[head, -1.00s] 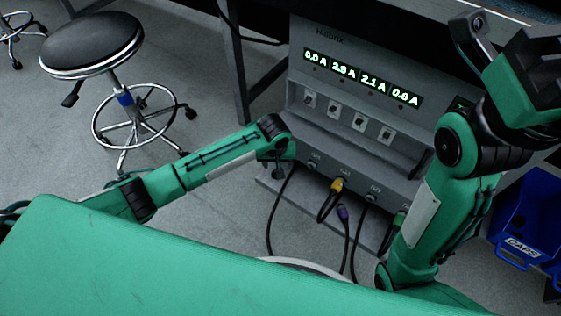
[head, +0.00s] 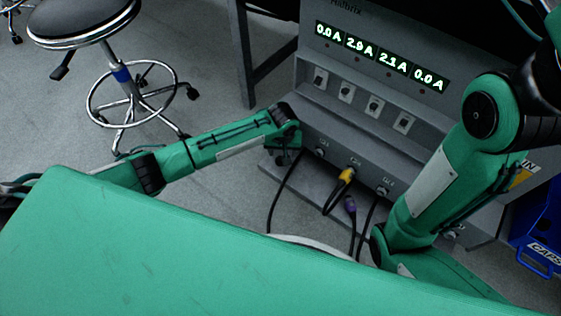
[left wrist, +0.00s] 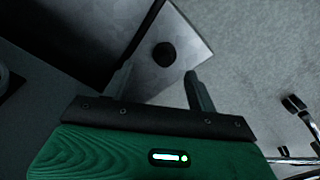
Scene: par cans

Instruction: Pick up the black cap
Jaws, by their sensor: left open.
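The black cap (left wrist: 164,53) is a small round dark piece in the left wrist view. It lies on a grey metal surface (left wrist: 185,25), beyond my fingertips. My left gripper (left wrist: 158,82) is open, with one finger on either side below the cap and nothing between them. The fingers are apart from the cap. In the head view my left gripper (head: 283,157) is at the front lower left of the grey power box (head: 325,115), mostly hidden by its own wrist. I cannot make out the cap there. My right arm rises at the right; its gripper is out of view.
Black cables with a yellow connector (head: 346,175) and a purple connector (head: 350,205) hang at the box front. A blue bin (head: 541,228) marked CAPS stands at the right edge. A stool (head: 85,20) stands at the left. The floor between is clear.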

